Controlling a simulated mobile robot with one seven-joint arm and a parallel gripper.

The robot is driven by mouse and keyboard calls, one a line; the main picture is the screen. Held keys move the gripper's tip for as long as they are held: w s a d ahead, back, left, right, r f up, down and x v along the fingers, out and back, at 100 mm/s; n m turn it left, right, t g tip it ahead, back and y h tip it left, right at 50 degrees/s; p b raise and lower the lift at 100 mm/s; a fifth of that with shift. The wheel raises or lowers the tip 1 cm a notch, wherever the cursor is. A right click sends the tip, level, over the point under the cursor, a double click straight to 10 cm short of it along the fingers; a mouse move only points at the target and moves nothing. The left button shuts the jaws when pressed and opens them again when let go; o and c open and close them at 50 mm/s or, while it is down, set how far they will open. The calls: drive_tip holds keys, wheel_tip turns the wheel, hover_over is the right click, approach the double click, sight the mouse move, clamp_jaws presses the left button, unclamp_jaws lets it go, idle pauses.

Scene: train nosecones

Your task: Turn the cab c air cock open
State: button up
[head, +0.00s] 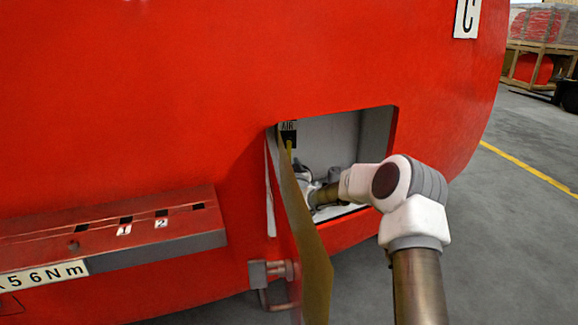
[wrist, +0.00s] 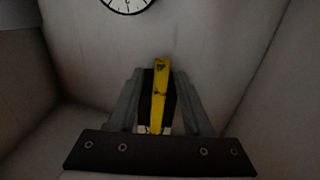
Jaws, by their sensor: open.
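The cab marked with a C plate (head: 466,18) is a red nosecone with an open recessed compartment (head: 340,135). A yellow lever (wrist: 159,95), which looks like the air cock handle, stands upright in the wrist view in front of a dark patch. My gripper (wrist: 159,78) is open, with one grey finger on each side of the lever. I cannot tell whether either finger touches it. In the head view my gripper (head: 312,180) reaches into the compartment, and the door's edge partly hides it. The lever's lower end is hidden by my gripper.
The compartment door (head: 302,235) hangs open at the left of the opening, close to my arm. An AIR label (head: 288,127) is at the upper left of the opening. A round gauge (wrist: 127,3) is on the back wall. A red ledge (head: 110,225) juts out at left.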

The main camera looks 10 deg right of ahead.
clamp_jaws()
idle(0.3)
idle(1.2)
